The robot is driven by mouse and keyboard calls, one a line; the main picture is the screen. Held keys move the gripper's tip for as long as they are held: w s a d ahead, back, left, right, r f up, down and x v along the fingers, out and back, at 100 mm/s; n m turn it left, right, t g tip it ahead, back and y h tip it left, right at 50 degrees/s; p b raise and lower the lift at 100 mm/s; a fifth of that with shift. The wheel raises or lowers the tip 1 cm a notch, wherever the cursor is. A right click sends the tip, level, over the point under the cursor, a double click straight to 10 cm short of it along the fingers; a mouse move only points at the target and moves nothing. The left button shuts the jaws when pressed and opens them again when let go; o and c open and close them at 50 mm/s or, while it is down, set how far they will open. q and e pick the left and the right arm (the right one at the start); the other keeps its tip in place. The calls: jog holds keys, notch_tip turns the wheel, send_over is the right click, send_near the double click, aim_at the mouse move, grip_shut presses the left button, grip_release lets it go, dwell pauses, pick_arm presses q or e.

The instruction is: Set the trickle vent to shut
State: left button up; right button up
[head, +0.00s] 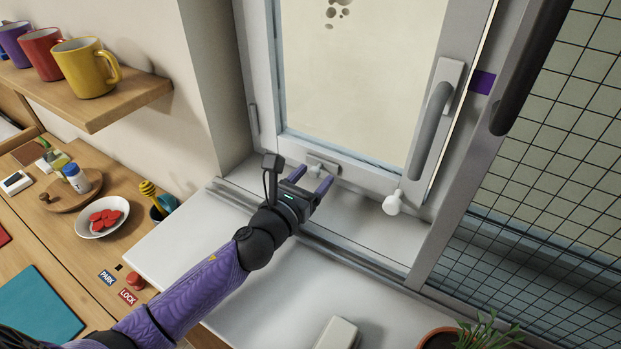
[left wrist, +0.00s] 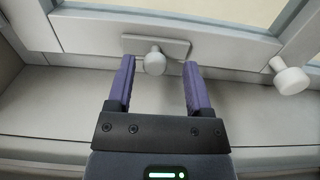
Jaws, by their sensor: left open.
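A small pale plate with a round knob, which looks like the trickle vent (head: 316,163), sits on the bottom rail of the window frame. In the left wrist view the vent's knob (left wrist: 155,61) stands near the middle of its plate (left wrist: 178,48). My left gripper (head: 315,176) is open just in front of it. In the left wrist view its purple fingertips (left wrist: 159,65) lie to either side of the knob, with a visible gap on each side. Whether the fingers reach past the knob is hard to tell. My right gripper is not in view.
A white round knob (head: 395,202) sticks out to the right of the vent. A grey window handle (head: 430,125) is higher on the right. A potted plant (head: 480,335) stands at the front right of the white sill. Mugs stand on a wooden shelf (head: 115,110) at left.

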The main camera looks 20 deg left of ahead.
pick_arm(q)
jog(key=s, duration=0.3)
jog(key=s+a, duration=0.1)
jog(key=s, duration=0.5)
jog(key=shift+a, duration=0.15)
jog(key=shift+s+a, duration=0.1)
jog(key=shift+s, duration=0.3)
